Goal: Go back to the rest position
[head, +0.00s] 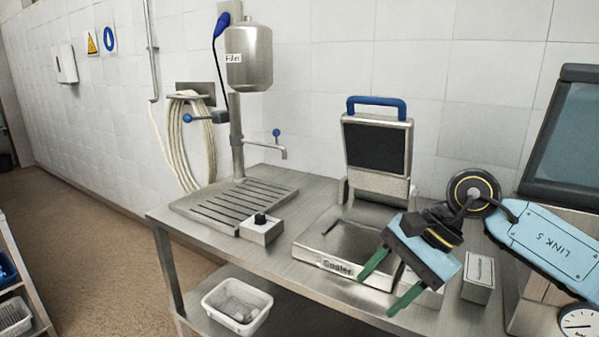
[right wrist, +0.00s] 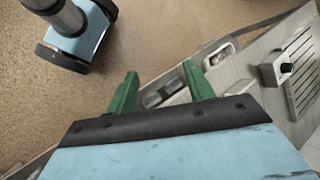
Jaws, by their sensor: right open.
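My right gripper (head: 383,283) comes in from the right and hangs over the front right part of the steel table (head: 285,215). Its green fingers are apart with nothing between them. In the right wrist view the same open fingers (right wrist: 160,95) show, with the floor and the table's edge beyond them. The sealer (head: 345,265) stands behind and to the left of the gripper, with its blue-handled lid (head: 376,145) raised. The gripper covers part of the sealer's right front corner. My left gripper does not show in the head view.
A small box (head: 478,279) stands right of the gripper. A white perforated basket (head: 237,306) holding something sits on the lower shelf. A control box with a black knob (head: 261,229) and a slotted drain plate (head: 215,203) lie left of the sealer. A dark-screened machine (head: 570,140) stands right.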

